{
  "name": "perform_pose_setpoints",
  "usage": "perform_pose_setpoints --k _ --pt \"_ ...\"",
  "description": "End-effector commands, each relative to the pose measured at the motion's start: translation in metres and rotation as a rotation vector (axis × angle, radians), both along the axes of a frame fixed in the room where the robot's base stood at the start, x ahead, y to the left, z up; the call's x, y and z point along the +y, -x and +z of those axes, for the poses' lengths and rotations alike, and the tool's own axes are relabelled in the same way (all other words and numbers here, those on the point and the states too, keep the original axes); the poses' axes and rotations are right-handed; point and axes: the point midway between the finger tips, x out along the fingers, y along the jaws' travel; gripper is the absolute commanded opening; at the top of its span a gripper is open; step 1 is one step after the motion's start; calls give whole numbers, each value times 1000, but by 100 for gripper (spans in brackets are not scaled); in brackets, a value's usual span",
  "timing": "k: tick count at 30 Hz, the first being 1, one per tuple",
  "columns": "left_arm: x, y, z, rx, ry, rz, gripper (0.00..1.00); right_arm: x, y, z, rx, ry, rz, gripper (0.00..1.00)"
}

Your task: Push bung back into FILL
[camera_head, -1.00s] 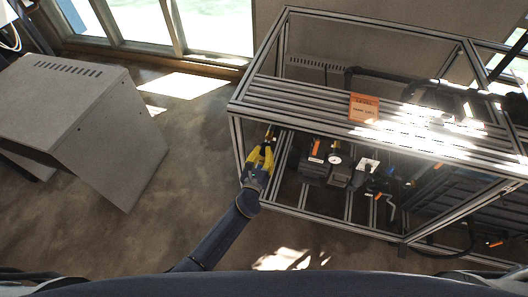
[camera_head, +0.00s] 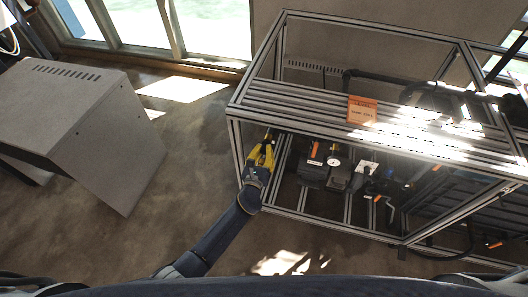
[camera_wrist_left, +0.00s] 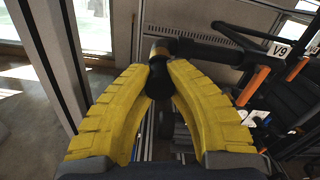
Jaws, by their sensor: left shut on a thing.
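My left gripper (camera_head: 267,140) has yellow fingers and reaches into the near left corner of the metal frame. In the left wrist view, its fingertips (camera_wrist_left: 161,72) are shut on a small dark rounded piece, which looks like the bung (camera_wrist_left: 158,84). Just beyond the fingertips is the pale ringed end of a black pipe fitting (camera_wrist_left: 160,46). I cannot tell whether the bung touches that fitting. No FILL marking is readable. My right gripper is not in view.
The frame's slatted top (camera_head: 300,100) carries an orange card (camera_head: 362,110) and overhangs the gripper. A dark unit with a gauge (camera_head: 333,161) stands inside, to the right. A V9 tag (camera_wrist_left: 281,49) and orange handles (camera_wrist_left: 253,86) show. A grey cabinet (camera_head: 75,110) stands left, with open floor between.

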Motion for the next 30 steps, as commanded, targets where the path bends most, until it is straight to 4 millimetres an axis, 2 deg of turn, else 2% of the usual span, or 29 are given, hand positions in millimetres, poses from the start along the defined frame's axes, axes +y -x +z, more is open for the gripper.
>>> perform_pose_setpoints --k 5,14,15,20,30 --pt "-2 -6 1 -2 1 1 0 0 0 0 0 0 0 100" --pt "-2 -5 1 -1 0 0 0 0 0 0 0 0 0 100" --pt "-2 -5 1 -1 0 0 20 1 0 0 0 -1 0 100" --pt "-1 -5 0 -1 0 0 39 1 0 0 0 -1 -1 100" --pt "0 0 -1 1 0 0 39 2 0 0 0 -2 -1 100"
